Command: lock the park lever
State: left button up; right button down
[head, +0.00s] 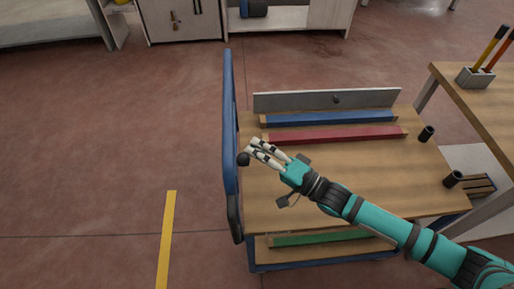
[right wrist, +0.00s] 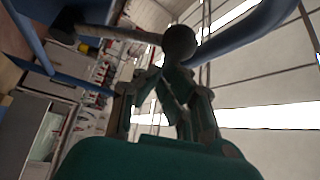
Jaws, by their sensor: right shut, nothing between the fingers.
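A black ball knob (head: 243,159), which looks like the end of the park lever, sits beside the blue upright rail at the left end of the wooden cart. My right gripper (head: 254,149) reaches in from the lower right, over the cart top. Its fingers are shut and empty, with their tips close to the knob. In the right wrist view the dark knob (right wrist: 180,42) shows just beyond the fingers. I cannot tell whether they touch it. My left gripper is not in view.
The blue rail (head: 229,110) stands close left of my gripper. Blue (head: 330,118) and red (head: 335,134) strips and a grey upright plate (head: 290,101) lie behind it. Black cylinders (head: 426,133) stand at the right. The floor left of the cart is clear.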

jog(key=s+f+n+g+y+b, duration=0.2)
jog(key=s+f+n+y+b, duration=0.3)
jog(key=n+b, duration=0.4)
jog(key=shift+s+g+b, duration=0.3)
jog(key=shift+s+b, duration=0.05)
jog(key=shift+b, duration=0.5)
